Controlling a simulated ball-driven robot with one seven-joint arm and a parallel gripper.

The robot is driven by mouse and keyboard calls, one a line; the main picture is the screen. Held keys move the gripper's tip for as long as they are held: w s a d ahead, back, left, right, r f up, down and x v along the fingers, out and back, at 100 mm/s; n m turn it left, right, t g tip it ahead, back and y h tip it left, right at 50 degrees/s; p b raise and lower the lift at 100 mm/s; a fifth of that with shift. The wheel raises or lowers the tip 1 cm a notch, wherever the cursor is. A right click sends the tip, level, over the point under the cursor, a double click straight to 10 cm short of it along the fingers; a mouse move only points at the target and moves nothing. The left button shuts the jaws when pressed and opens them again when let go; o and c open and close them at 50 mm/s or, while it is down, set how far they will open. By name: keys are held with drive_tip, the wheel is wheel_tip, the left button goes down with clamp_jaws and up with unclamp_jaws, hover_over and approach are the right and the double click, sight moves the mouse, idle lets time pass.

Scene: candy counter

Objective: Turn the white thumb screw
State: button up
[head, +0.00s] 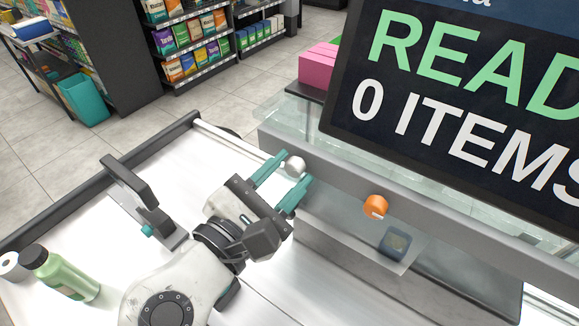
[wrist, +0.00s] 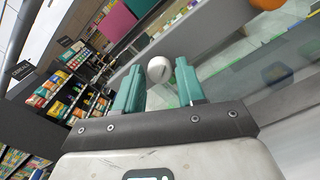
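The white thumb screw (head: 295,167) is a small round knob on the grey rail at the front of the counter. In the wrist view the white thumb screw (wrist: 159,69) shows between and just beyond the teal fingertips. My gripper (head: 283,180) is open, with one finger on each side of the knob's line. In the wrist view my gripper (wrist: 158,85) has clear gaps beside the knob. I cannot tell whether either finger touches it. The rail behind the knob is partly hidden.
An orange knob (head: 375,206) sits further right on the same rail. A large display (head: 450,100) stands above it. A green bottle (head: 68,275) and a black-handled device (head: 143,200) stand on the white counter at left. A pink box (head: 318,66) is behind.

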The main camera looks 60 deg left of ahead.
drive_tip(key=c, duration=0.6)
drive_tip(key=shift+f+m+b, duration=0.1)
drive_tip(key=shift+m+b, duration=0.55)
drive_tip(key=shift+m, duration=0.25)
drive_tip(key=shift+c, duration=0.2)
drive_tip(key=shift+m, duration=0.3)
drive_tip(key=shift+m+b, duration=0.6)
drive_tip(key=shift+m, duration=0.7)
